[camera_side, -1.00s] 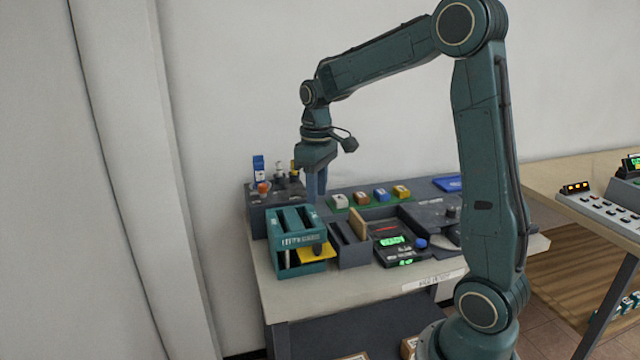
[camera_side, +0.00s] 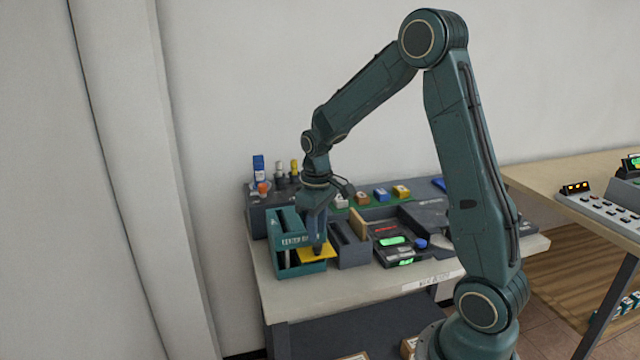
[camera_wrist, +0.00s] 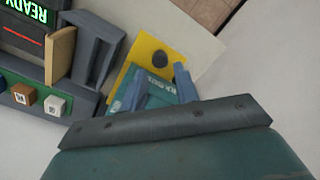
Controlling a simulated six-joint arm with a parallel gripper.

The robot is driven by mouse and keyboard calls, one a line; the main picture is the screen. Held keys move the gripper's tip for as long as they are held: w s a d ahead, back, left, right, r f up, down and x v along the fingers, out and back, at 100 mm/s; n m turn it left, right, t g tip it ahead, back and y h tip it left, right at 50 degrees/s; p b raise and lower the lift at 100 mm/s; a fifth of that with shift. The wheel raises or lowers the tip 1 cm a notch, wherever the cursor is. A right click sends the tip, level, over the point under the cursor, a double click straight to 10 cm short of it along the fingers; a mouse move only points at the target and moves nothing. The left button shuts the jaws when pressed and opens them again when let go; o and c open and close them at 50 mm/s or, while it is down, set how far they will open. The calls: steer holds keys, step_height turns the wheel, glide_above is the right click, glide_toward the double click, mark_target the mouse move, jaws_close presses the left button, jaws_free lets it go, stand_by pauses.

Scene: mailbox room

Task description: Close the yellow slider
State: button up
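The yellow slider (camera_side: 326,256) sticks out of the front of the teal box (camera_side: 284,260), toward the right. In the wrist view the slider (camera_wrist: 143,50) is a flat yellow plate with a round dark knob (camera_wrist: 160,58); the teal box (camera_wrist: 150,92) is partly hidden behind my fingers. My gripper (camera_side: 316,236) is just above the slider beside the teal box. In the wrist view my gripper's (camera_wrist: 163,84) two blue-grey fingers are apart, with nothing between them. The knob shows beyond the fingertips; I cannot tell whether they touch it.
A grey slotted holder (camera_side: 350,248) with a tan card stands close to the right of the slider. A dark device with a green display (camera_side: 392,242) is farther right. Small colored blocks (camera_side: 381,194) and bottles (camera_side: 280,170) stand behind. The table front is clear.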

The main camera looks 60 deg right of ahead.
mark_target(317, 244)
steer(key=shift+f, duration=2)
